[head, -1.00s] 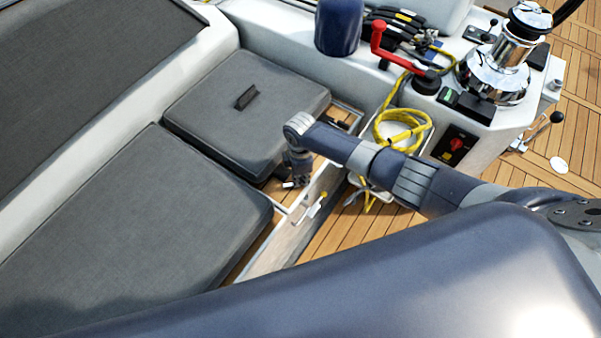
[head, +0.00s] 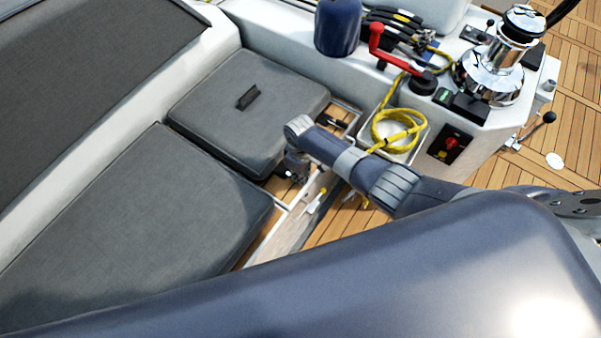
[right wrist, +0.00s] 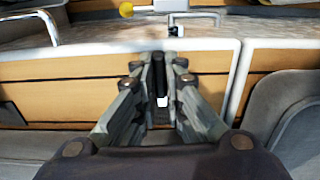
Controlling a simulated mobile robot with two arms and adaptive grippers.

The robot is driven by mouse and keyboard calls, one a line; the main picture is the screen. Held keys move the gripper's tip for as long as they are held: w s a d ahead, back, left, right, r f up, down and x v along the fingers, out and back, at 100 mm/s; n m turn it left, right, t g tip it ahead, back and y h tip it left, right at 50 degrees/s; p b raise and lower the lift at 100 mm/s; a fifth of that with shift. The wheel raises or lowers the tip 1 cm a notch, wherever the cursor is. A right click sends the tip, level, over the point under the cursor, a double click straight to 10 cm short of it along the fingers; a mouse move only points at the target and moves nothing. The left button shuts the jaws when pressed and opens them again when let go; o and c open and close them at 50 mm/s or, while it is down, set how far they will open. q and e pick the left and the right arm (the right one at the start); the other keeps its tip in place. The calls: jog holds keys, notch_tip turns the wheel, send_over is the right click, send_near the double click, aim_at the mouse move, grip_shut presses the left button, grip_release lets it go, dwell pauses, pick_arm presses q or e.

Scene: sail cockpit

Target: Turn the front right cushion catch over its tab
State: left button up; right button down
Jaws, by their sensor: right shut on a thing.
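My right gripper (head: 292,177) is at the near right corner of the small grey cushion (head: 225,125), low over the wooden seat ledge. In the right wrist view, its fingers (right wrist: 160,82) are shut on a narrow dark upright piece, which looks like the cushion catch (right wrist: 158,70). A small white piece (right wrist: 162,101) shows just below it, perhaps the tab; I cannot tell how the catch lies against it. In the head view my arm and gripper hide the catch. My left gripper is not in view.
A larger grey cushion (head: 140,225) lies to the left. A white lever with a yellow knob (head: 321,192) is just right of my gripper. A coiled yellow rope (head: 398,135), a red handle (head: 377,40) and a chrome winch (head: 497,70) are beyond my arm.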

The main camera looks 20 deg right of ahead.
jog(key=shift+w+m, duration=0.1)
jog(key=shift+m, duration=0.2)
jog(key=c, duration=1.7)
grip_release()
jog(key=shift+r, duration=0.15)
notch_tip(320, 180, up, 12)
jog(key=shift+f, duration=0.1)
